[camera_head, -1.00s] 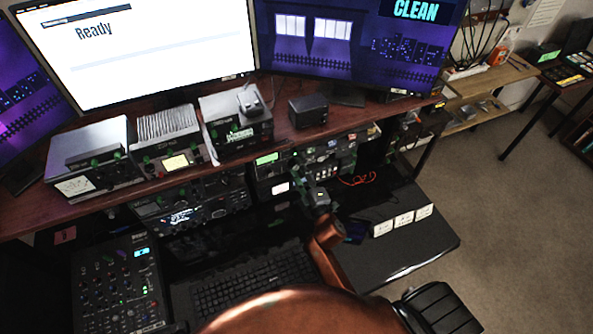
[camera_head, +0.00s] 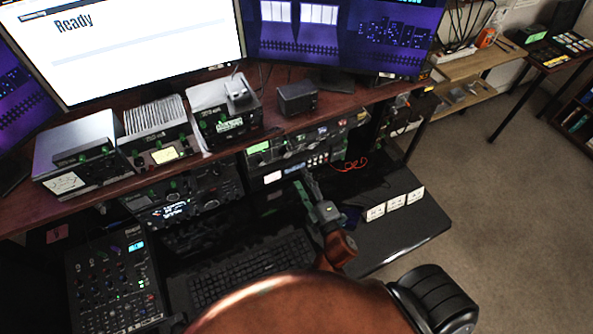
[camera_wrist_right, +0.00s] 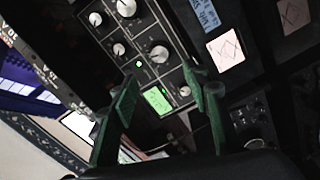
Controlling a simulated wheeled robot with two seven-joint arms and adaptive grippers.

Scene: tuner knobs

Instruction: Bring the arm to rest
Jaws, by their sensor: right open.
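My right gripper (camera_head: 301,182) is in front of the radio unit with the green display (camera_head: 296,146) under the desk shelf. In the right wrist view its two green fingers (camera_wrist_right: 160,78) stand apart with nothing held between them. Beyond them the wrist view shows a dark panel with several silver knobs (camera_wrist_right: 158,52) and a lit green display (camera_wrist_right: 157,101). No contact with the knobs shows. My left gripper is in neither view.
A keyboard (camera_head: 250,268) and a mixer (camera_head: 118,285) lie below and left of the arm. Three white cards (camera_head: 396,204) stand on the black desk surface (camera_head: 410,231) at right. Monitors and several radio boxes (camera_head: 226,108) stand above. Open carpet (camera_head: 490,190) is at far right.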

